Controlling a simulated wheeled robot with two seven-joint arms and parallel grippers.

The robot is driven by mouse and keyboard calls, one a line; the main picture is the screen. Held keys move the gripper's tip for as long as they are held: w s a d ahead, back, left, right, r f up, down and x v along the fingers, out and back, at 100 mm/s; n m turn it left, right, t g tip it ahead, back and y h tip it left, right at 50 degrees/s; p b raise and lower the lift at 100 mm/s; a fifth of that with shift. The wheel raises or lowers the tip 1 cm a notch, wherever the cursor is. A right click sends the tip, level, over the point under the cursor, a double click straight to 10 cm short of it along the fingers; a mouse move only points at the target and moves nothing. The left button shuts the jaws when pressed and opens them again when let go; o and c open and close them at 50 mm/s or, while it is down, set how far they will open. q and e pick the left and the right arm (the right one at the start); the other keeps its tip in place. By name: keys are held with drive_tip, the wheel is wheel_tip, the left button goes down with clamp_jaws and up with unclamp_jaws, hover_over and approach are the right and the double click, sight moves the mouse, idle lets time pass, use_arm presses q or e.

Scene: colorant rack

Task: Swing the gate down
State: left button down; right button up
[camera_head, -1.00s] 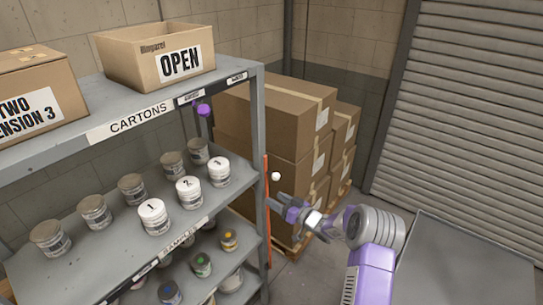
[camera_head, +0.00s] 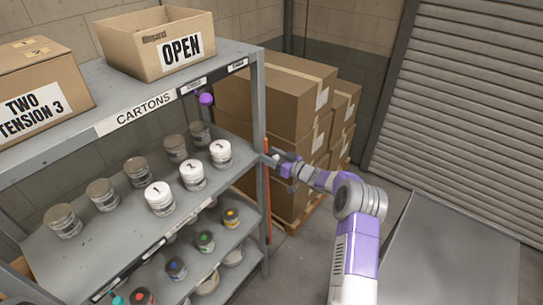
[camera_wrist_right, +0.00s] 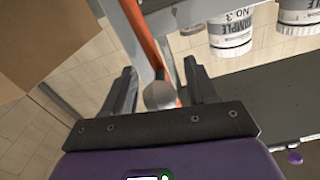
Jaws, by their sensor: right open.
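The gate shows as an orange bar (camera_head: 267,205) standing upright along the right front post of the shelf rack. In the right wrist view the orange bar (camera_wrist_right: 145,35) runs down to a round grey knob (camera_wrist_right: 160,95). My right gripper (camera_head: 270,158) is at the rack's right post, beside the upper part of the bar. In the wrist view the right gripper (camera_wrist_right: 160,88) is open, with the knob between its two fingers and no clear grip on it. In the head view the gripper hides the knob. My left gripper is not in view.
The rack's middle shelf (camera_head: 110,240) holds several cans, and the shelf below holds colour-topped cans. A purple knob (camera_head: 205,98) hangs under the top shelf, which carries an open carton (camera_head: 140,50). Stacked boxes (camera_head: 290,95) stand just behind my right gripper.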

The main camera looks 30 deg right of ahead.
clamp_jaws()
drive_tip(key=shift+a, duration=0.15)
